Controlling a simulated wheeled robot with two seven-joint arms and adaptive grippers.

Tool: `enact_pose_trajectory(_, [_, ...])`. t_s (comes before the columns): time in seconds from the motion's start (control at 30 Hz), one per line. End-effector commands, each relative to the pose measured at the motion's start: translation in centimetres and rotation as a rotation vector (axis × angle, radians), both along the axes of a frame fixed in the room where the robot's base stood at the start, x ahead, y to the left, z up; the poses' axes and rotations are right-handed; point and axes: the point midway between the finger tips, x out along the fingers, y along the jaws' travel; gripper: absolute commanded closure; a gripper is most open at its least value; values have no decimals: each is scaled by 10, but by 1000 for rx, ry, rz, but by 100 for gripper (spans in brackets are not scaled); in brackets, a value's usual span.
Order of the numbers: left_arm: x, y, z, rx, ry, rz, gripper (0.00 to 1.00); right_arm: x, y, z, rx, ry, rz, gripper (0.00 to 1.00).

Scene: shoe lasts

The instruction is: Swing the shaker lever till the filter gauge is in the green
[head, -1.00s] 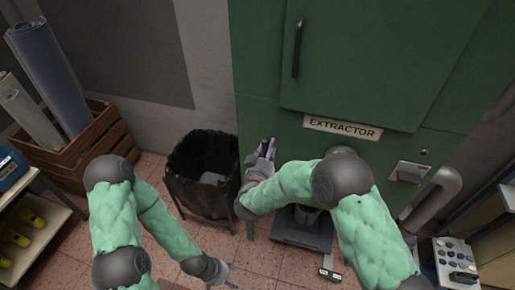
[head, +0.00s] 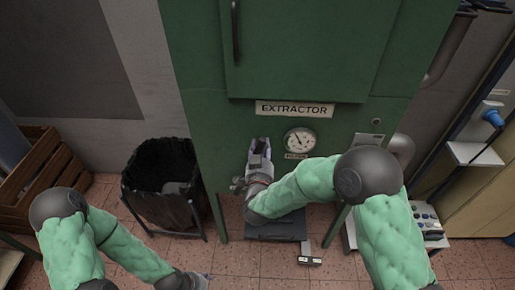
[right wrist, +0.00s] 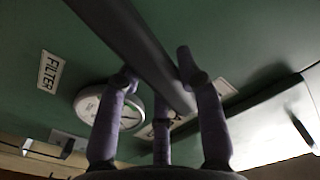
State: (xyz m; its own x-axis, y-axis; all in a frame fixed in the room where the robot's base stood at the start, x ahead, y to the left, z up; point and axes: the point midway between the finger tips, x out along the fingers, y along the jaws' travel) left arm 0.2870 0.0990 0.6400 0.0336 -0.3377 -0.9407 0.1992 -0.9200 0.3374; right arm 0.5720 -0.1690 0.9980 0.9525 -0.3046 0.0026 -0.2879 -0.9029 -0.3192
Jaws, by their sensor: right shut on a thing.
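The green extractor cabinet (head: 320,60) fills the centre of the head view. Its round, white-faced filter gauge (head: 300,141) shows below the EXTRACTOR label, with a dark needle; its colour zones are too small to read. The gauge also shows in the right wrist view (right wrist: 92,104), partly behind a finger. My right gripper (head: 261,148) is just left of the gauge. In the right wrist view its purple fingers are shut on the dark shaker lever (right wrist: 130,40). The gripper hides the lever in the head view. My left gripper (head: 204,279) is low, at the bottom edge, its jaws unclear.
A black-lined bin (head: 165,190) stands left of the cabinet, with a wooden crate (head: 40,180) farther left. A dark grey unit (head: 275,230) sits under the cabinet. A small stand (head: 425,220) with several round items is at right. Tiled floor is open in front.

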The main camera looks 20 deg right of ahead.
Motion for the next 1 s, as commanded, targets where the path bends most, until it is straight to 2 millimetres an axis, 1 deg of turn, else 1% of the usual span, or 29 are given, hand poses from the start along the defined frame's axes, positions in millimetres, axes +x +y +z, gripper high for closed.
enact_pose_trajectory(0.03, [0, 0, 0, 0, 0, 0, 38, 0, -3, 0, 8, -3, -9, 100])
enact_pose_trajectory(0.23, [0, 0, 0, 0, 0, 0, 38, 0, -4, 0, 9, -1, -11, 100])
enact_pose_trajectory(0.27, [0, 0, 0, 0, 0, 0, 38, 0, -4, 0, 9, -1, -12, 58])
enact_pose_trajectory(0.3, [0, 0, 0, 0, 0, 0, 38, 0, -4, 0, 9, -1, -12, 46])
enact_pose_trajectory(0.33, [0, 0, 0, 0, 0, 0, 38, 0, -4, 0, 8, -1, -12, 38])
enact_pose_trajectory(0.67, [0, 0, 0, 0, 0, 0, 38, -1, -2, -1, 5, 1, -7, 38])
enact_pose_trajectory(0.77, [0, 0, 0, 0, 0, 0, 38, -6, 0, -1, 4, 3, -5, 38])
enact_pose_trajectory(0.87, [0, 0, 0, 0, 0, 0, 38, -17, 5, -1, 5, 1, -4, 38])
enact_pose_trajectory(1.0, [0, 0, 0, 0, 0, 0, 38, -42, 13, -1, 4, 1, -1, 38])
